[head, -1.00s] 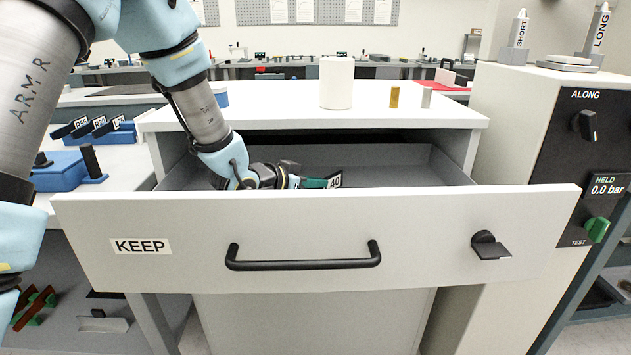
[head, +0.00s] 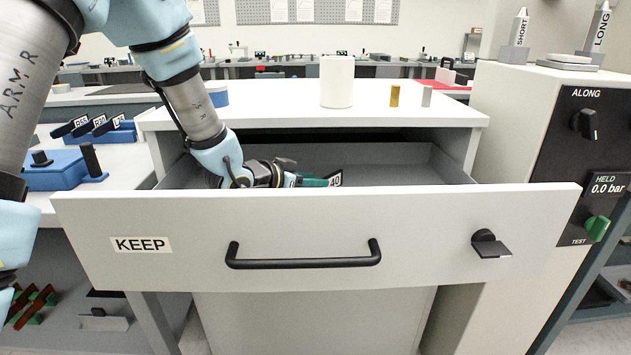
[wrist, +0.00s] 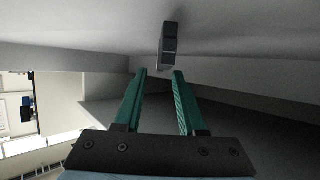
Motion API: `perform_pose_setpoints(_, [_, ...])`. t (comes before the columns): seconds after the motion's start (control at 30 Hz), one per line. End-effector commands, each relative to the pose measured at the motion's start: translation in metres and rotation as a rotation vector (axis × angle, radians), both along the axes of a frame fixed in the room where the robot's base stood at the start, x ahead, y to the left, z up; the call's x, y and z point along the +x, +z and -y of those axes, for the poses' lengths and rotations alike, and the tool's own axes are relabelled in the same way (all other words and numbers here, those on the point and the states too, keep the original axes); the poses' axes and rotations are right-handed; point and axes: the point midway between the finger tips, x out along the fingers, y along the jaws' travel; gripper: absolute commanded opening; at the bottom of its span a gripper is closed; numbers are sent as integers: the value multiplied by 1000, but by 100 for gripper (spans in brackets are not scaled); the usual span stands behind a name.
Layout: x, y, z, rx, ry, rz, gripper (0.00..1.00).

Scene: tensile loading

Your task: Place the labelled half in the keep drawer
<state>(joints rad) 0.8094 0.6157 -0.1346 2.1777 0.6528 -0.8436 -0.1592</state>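The keep drawer (head: 200,222) is pulled open, with a KEEP label on its front. My gripper (head: 318,181) reaches into it from the left, low behind the front panel. Its green fingers stand apart in the wrist view (wrist: 160,73). The labelled half (head: 336,178) shows as a small white tag with dark print at the fingertips, partly hidden by the drawer front. In the wrist view the small dark grey half (wrist: 169,45) lies just beyond the tips, nearer the right finger, with a gap to the left one. Whether it touches the right finger or the drawer floor is unclear.
A white cylinder (head: 337,82), a brass piece (head: 395,96) and a grey piece (head: 426,97) stand on the top above the drawer. A control cabinet (head: 520,130) stands close on the right. Blue holders (head: 55,172) sit on the left bench. The drawer's right side looks empty.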

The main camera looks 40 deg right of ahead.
Motion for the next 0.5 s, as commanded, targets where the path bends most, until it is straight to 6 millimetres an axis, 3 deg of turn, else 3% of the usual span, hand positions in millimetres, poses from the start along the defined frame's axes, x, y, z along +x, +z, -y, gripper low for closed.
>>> perform_pose_setpoints(0.3, [-4,20,-48,-1,1,2,40])
perform_pose_setpoints(0.5, [-6,24,-59,-1,0,1,40])
